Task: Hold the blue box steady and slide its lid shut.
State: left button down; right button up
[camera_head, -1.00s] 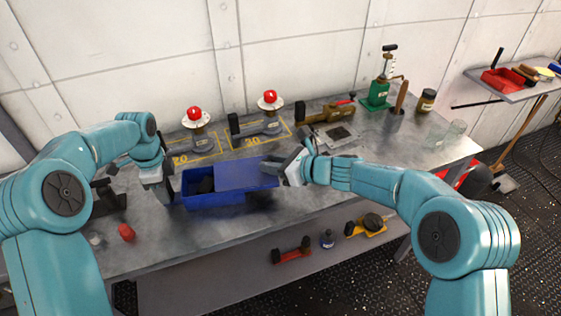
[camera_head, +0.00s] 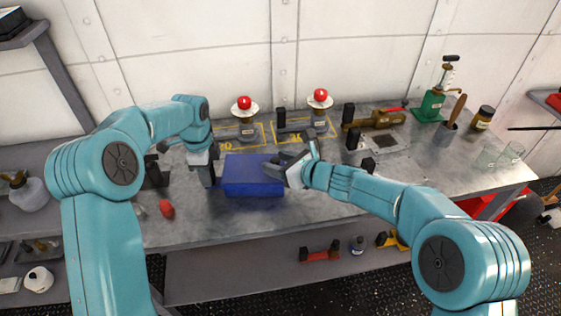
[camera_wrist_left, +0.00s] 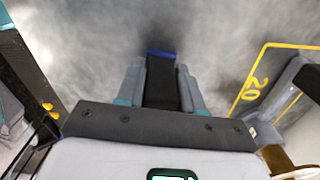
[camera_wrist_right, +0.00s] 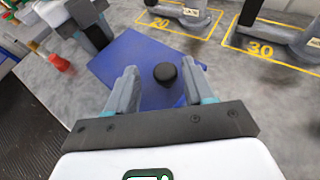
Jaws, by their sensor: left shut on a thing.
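The blue box (camera_head: 253,190) stands on the grey bench in the head view. Its blue lid (camera_head: 248,168) covers the top, and no gap shows at the left end. In the right wrist view the lid (camera_wrist_right: 130,58) bears a round black knob (camera_wrist_right: 165,73). My right gripper (camera_wrist_right: 160,78) is open, with its fingers apart on either side of the knob; it is at the box's right end in the head view (camera_head: 284,166). My left gripper (camera_head: 208,178) is at the left end, shut on a dark part of the box (camera_wrist_left: 160,85) with a blue edge beyond. The box's inside is hidden.
Two red-topped beacons (camera_head: 245,112) (camera_head: 319,108) stand behind the box by the yellow outlines. A red object (camera_head: 166,208) lies front left. A brown tool (camera_head: 378,119), a green pump (camera_head: 432,104) and glasses (camera_head: 489,155) are at the right.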

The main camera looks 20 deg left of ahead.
pick_arm(q)
jog(key=shift+a, duration=0.1)
pick_arm(e)
jog(key=v, duration=1.2)
jog(key=shift+r, duration=0.1)
pick_arm(q)
jog(key=c, duration=0.6)
grip_release()
jog(key=shift+c, duration=0.2)
